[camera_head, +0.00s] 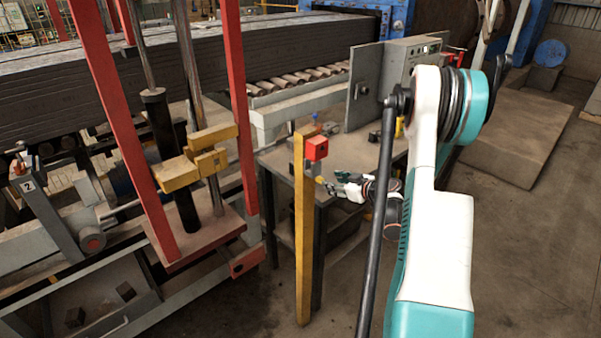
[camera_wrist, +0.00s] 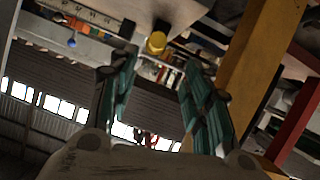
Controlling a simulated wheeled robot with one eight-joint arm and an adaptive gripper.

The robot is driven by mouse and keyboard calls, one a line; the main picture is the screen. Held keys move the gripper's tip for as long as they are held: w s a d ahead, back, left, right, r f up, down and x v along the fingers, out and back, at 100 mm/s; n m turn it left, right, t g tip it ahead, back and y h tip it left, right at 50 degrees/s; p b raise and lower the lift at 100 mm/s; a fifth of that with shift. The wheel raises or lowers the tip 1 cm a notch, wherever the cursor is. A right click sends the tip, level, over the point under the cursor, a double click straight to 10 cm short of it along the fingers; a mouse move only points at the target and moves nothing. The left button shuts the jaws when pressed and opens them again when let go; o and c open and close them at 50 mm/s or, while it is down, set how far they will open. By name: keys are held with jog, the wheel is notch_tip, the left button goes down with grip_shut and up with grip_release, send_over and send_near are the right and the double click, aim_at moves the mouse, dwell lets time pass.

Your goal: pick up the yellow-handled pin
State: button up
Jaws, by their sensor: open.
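A small yellow knob (camera_head: 319,180), which looks like the handle of the pin, shows just left of my gripper (camera_head: 338,184) in the head view, near the yellow post and the red box. In the wrist view the yellow handle (camera_wrist: 156,42) lies ahead of my gripper (camera_wrist: 160,68), roughly midway between the two spread fingers. The fingers are open with nothing between them. The handle appears a little beyond the fingertips, not touched. The pin's shaft is hidden from both views.
A yellow post (camera_head: 303,240) with a red box (camera_head: 317,148) stands close to my gripper's left. The post (camera_wrist: 255,65) fills the wrist view's right side. A workbench (camera_head: 280,160) lies behind, with a grey control panel (camera_head: 404,65). Open floor (camera_head: 520,250) lies right.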

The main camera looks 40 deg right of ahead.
aim_at(321, 178)
jog(key=b+x, duration=0.1)
jog(key=x, duration=0.5)
jog(key=shift+w+d+f, duration=0.1)
jog(key=shift+w+f, duration=0.1)
jog(key=shift+w, duration=0.1)
jog(key=b+x, duration=0.2)
jog(key=x, duration=0.1)
jog(key=b+x, duration=0.1)
jog(key=x, duration=0.1)
jog(key=shift+w+d, duration=0.1)
jog(key=shift+d, duration=0.15)
grip_shut()
